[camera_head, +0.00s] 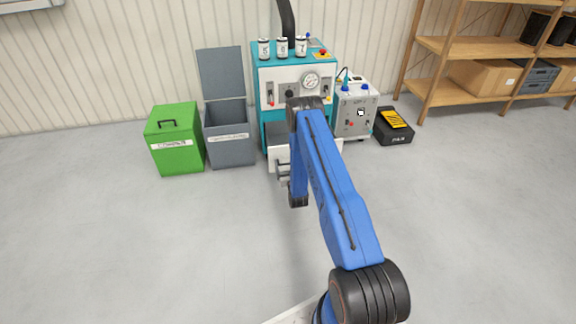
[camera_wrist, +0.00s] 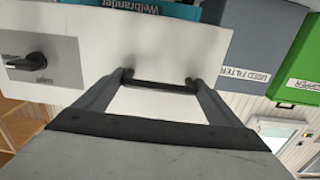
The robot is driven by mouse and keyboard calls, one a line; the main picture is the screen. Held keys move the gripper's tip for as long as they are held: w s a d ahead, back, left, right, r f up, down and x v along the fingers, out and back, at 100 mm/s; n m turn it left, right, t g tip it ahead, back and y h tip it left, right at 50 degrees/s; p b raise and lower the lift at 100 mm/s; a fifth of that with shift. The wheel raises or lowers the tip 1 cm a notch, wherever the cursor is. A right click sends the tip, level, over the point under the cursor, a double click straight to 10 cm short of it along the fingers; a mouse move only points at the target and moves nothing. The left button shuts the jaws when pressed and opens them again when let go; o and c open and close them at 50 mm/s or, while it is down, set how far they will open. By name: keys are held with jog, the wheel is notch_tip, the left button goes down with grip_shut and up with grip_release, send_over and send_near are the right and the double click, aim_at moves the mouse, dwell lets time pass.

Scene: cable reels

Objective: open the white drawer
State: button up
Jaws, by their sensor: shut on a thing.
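The white drawer (camera_head: 275,157) is low on the front of the teal and white machine (camera_head: 258,85), and its front stands out from the machine body. How far it is out is hard to tell, as my arm covers its right part. Its white front (camera_wrist: 150,50) fills much of the wrist view. A dark bar handle (camera_wrist: 160,87) runs across it. My gripper (camera_wrist: 160,80) is shut on this handle, with a finger at each end of the visible bar. In the head view my gripper (camera_head: 284,174) is small in front of the drawer.
A grey open-lidded bin (camera_head: 230,145) and a green bin (camera_head: 177,152) stand left of the machine. A grey cabinet (camera_head: 355,120) and a black box (camera_head: 394,133) stand to its right. A wooden shelf (camera_head: 440,47) is far right. The floor in front is clear.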

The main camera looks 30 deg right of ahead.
jog(key=o, duration=1.3)
jog(key=shift+o, duration=0.2)
jog(key=v, duration=1.7)
jog(key=shift+s, duration=0.2)
jog(key=shift+r, duration=0.1)
